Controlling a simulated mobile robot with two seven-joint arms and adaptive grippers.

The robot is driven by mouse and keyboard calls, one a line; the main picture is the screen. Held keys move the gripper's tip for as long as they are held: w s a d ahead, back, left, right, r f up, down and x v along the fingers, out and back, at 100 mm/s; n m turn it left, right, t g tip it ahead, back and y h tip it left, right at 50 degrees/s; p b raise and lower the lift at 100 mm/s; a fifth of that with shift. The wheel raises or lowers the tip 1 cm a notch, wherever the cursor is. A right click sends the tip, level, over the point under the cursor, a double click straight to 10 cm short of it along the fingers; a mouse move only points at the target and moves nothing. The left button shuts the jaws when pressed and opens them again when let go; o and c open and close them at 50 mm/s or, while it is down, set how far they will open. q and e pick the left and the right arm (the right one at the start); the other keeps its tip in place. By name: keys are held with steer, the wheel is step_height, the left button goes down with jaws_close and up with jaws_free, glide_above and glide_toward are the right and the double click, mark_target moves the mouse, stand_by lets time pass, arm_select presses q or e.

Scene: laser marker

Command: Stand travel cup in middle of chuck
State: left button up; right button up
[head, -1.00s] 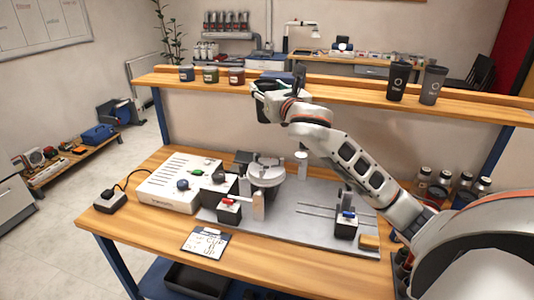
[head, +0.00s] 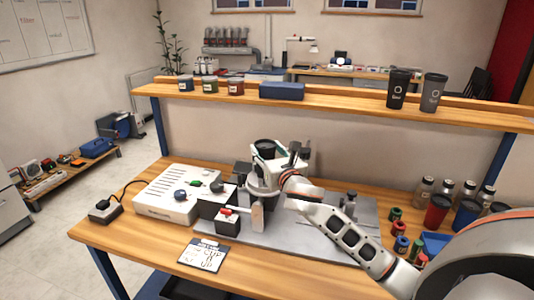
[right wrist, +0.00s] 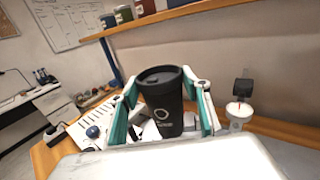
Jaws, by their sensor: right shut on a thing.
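The dark travel cup (right wrist: 163,105) is upright in the right wrist view, between the green-lined fingers of my right gripper (right wrist: 165,112), which is shut on it. In the head view the cup's dark top (head: 265,147) shows at my right gripper (head: 268,153). The gripper is over the round metal chuck (head: 258,188) on the grey plate, hiding part of it. The cup's lower end is hidden, so I cannot tell whether it touches the chuck. My left gripper is not in view.
Bottles and coloured rolls stand at the right.

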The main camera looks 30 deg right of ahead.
steer(key=shift+f, duration=0.15)
steer(key=o, duration=0.7)
steer(key=shift+o, duration=0.2)
steer(key=v, duration=1.2)
